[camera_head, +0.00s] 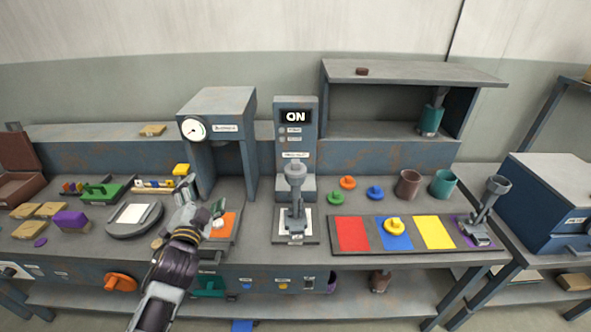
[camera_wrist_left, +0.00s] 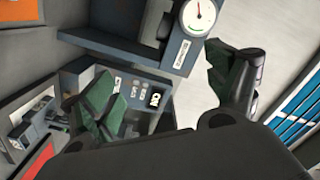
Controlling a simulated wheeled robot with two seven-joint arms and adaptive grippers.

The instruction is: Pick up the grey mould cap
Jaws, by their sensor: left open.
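I cannot make out the cap in the left wrist view. My right gripper is in neither view.
The ON panel (camera_head: 296,117) stands behind the mould. Green (camera_head: 309,199), orange (camera_head: 348,183) and blue (camera_head: 375,192) knobbed caps lie to the right. A yellow cap (camera_head: 395,226) sits on the colour tray (camera_head: 325,250).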

